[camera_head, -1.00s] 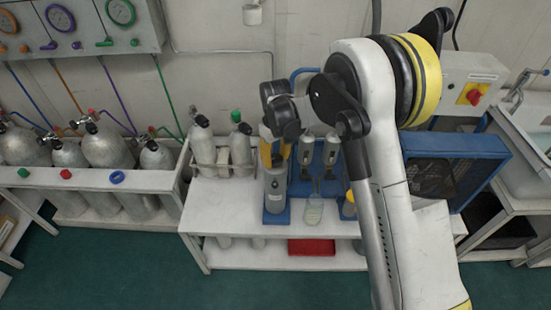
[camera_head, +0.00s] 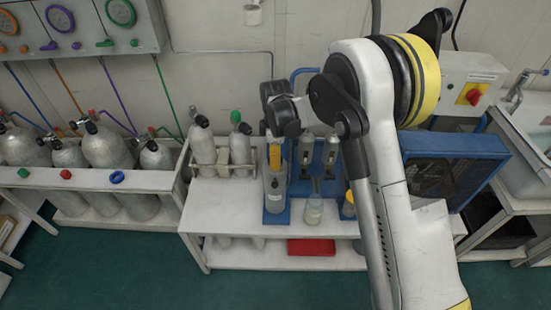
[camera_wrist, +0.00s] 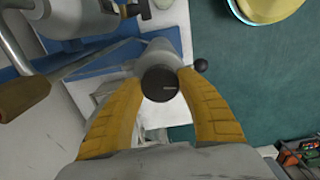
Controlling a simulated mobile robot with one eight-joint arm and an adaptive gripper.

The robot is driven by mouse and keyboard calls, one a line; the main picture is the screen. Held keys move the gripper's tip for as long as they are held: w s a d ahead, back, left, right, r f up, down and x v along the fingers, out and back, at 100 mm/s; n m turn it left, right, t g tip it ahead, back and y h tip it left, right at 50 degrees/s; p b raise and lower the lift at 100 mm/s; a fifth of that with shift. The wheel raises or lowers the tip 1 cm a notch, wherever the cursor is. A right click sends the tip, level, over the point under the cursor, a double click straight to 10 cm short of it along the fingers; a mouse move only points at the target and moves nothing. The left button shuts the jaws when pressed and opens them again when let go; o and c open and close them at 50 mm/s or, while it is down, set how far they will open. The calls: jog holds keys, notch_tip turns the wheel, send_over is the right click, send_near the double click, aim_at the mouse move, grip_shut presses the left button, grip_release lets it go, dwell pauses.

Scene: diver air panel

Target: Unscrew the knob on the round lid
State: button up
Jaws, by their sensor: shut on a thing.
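In the wrist view, a dark round knob (camera_wrist: 160,83) sits between the two yellow fingers of my gripper (camera_wrist: 160,92). The fingers press on it from both sides. Below the knob is a grey cylindrical body (camera_wrist: 160,52); the round lid itself is mostly hidden under the knob and fingers. In the head view, my gripper (camera_head: 275,157) points down on top of the grey canister (camera_head: 276,190), which stands upright in a blue stand (camera_head: 277,217) on the white bench. The knob is hidden there by the fingers.
A clear glass jar (camera_head: 313,210) and a yellow-topped container (camera_head: 348,204) stand to the right of the canister. Grey cylinders (camera_head: 202,148) stand in a rack on the left. A blue fan box (camera_head: 455,160) is at the right. The bench's front left (camera_head: 222,210) is clear.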

jog(key=shift+n, duration=0.9)
jog(key=o, duration=1.2)
notch_tip(320, 180, up, 12)
